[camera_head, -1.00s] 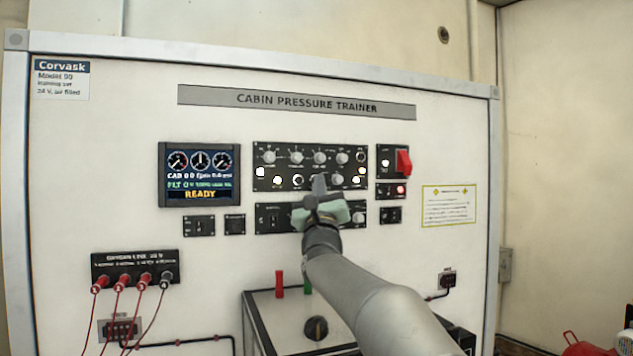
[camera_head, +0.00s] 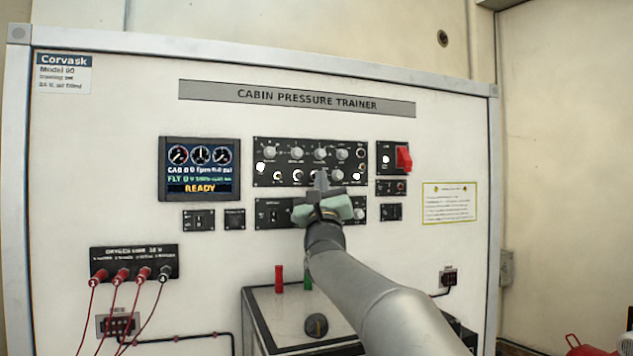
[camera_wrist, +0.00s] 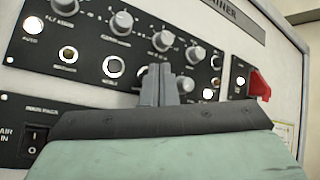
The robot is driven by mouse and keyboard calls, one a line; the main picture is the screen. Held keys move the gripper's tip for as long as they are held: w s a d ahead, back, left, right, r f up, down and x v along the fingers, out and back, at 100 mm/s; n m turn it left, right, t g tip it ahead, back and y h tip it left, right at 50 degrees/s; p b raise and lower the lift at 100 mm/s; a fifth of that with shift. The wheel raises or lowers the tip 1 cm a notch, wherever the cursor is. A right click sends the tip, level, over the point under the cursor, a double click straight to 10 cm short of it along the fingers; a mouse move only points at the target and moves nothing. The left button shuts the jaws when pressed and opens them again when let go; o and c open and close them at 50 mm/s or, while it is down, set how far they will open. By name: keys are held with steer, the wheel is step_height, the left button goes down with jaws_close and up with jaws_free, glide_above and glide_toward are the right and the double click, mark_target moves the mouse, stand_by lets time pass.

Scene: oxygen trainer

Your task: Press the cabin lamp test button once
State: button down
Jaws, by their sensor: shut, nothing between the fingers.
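The cabin panel (camera_head: 268,147) is a black plate with a row of grey knobs above a row of round lamps or buttons. Its labels are too small for me to tell which is the lamp test button. My gripper (camera_head: 321,180) is shut and empty, its fingertips in front of the lower row, right of the panel's middle. In the wrist view the shut fingertips (camera_wrist: 162,75) stand between a white-ringed round fitting (camera_wrist: 113,67) on the left and a pale round one (camera_wrist: 185,85) on the right. They hide part of the row. I cannot tell whether they touch the panel.
A READY display (camera_head: 199,169) is left of the panel. A red switch (camera_head: 403,157) stands out to its right. A smaller black panel (camera_head: 272,215) lies below, partly behind my gripper. Red plugs with cables (camera_head: 122,275) hang lower left. A box with a knob (camera_head: 316,325) stands below.

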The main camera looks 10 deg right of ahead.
steer(key=s+b, duration=0.2)
steer(key=s+d+b, duration=0.1)
steer(key=s+b, duration=0.2)
stand_by(0.5)
